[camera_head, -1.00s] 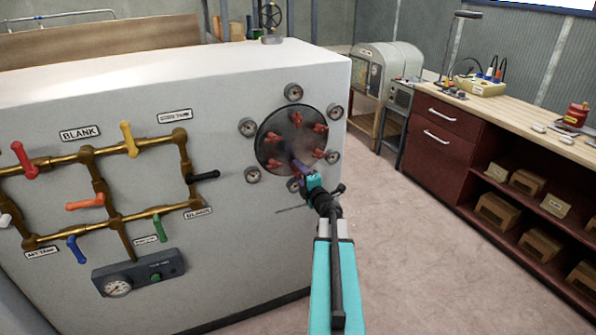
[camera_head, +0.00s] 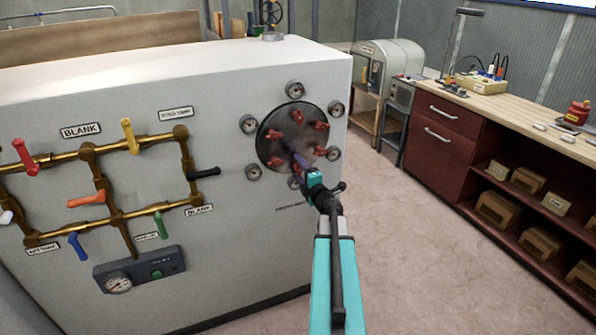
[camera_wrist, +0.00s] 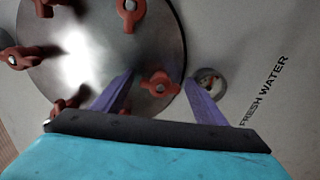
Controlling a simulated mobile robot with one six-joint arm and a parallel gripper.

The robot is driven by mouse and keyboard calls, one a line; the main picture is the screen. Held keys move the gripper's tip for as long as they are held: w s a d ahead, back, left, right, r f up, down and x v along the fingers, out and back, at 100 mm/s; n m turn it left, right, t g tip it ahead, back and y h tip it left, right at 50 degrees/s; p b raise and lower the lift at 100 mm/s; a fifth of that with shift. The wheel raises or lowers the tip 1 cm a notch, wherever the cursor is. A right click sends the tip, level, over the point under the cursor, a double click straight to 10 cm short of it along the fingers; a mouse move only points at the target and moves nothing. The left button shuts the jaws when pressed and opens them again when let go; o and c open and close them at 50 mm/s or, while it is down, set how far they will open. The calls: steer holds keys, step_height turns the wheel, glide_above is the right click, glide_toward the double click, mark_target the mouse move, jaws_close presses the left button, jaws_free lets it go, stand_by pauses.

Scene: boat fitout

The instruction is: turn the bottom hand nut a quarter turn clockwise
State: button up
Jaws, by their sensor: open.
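The bottom hand nut (camera_wrist: 160,84) is a red winged nut near the edge of the round metal cover (camera_wrist: 160,35), on the side toward the FRESH WATER label. My gripper (camera_wrist: 160,88) is open, with one purple finger on each side of this nut in the wrist view. I cannot tell whether the fingers touch it or how deep they reach. In the head view my gripper (camera_head: 296,162) is at the lower part of the cover (camera_head: 284,137) and hides the bottom nut. Several other red nuts (camera_head: 321,126) sit around the cover.
Several small round fittings (camera_head: 295,89) ring the cover on the white tank face (camera_head: 230,130). One such fitting (camera_wrist: 207,82) is close to the right finger. Brass pipes with coloured handles (camera_head: 128,136) are at left. A workbench (camera_head: 500,100) stands right, with clear floor between.

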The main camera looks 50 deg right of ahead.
steer(key=v, duration=1.1)
steer(key=shift+s, duration=0.2)
steer(key=p, duration=0.3)
steer(key=shift+s+a, duration=0.1)
steer(key=shift+s, duration=0.2)
steer(key=shift+p+v, duration=0.85)
steer(key=shift+p, duration=1.2)
